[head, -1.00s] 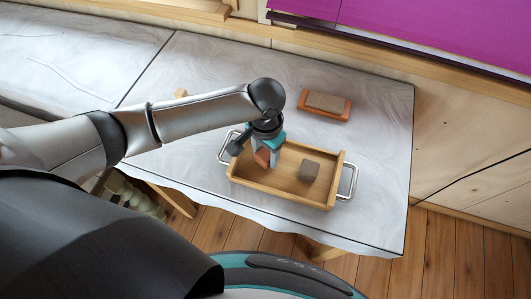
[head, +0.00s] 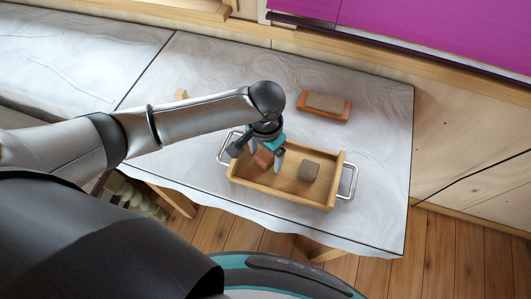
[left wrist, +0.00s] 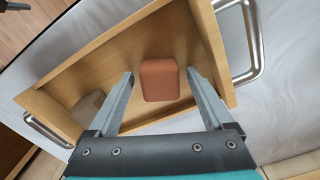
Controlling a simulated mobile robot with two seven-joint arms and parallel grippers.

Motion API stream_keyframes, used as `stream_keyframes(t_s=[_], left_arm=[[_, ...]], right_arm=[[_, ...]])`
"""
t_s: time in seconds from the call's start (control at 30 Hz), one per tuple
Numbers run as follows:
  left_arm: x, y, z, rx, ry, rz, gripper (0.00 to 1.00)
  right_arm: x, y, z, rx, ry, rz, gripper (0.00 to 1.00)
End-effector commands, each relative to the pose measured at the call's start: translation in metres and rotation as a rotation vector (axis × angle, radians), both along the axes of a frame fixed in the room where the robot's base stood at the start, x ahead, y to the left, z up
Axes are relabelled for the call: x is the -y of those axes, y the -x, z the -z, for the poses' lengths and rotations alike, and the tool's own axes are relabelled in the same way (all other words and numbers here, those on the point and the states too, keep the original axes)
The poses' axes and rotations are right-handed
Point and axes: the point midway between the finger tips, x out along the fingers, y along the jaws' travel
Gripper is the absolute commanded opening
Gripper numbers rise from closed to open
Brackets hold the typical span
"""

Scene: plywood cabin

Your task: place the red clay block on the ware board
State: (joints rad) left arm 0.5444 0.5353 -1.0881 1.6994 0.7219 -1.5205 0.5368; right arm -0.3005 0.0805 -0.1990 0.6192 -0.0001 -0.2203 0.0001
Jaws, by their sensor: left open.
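The red clay block (head: 263,159) lies inside the wooden tray (head: 281,196), towards its left end. In the left wrist view the red clay block (left wrist: 160,79) shows between my finger lines, on the tray floor. My left gripper (head: 267,157) is open over the left part of the tray, and its fingers stand on either side of the block. In the left wrist view my left gripper (left wrist: 159,74) shows a gap between each finger and the block. My right gripper is not in view.
A grey-brown block (head: 308,171) lies in the tray's right part. The tray has metal handles (head: 349,182) at both ends. An orange slab with a brownish top (head: 325,104) lies further back on the pale table (head: 378,140). The table's right side is clear.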

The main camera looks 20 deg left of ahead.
Motion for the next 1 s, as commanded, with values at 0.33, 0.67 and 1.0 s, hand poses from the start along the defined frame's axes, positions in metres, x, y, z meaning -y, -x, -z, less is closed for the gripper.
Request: stream_keyframes(t_s=[0.33,0.67,1.0], left_arm=[[0.001,-0.001,-0.061,0.004,0.003,0.0,0.85],[0.0,-0.001,-0.115,0.002,0.001,0.0,0.85],[0.0,0.0,-0.122,0.0,0.001,0.0,0.85]], right_arm=[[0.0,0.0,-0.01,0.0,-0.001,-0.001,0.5],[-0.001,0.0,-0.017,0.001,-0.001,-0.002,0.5],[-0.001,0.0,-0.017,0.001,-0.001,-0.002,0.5]])
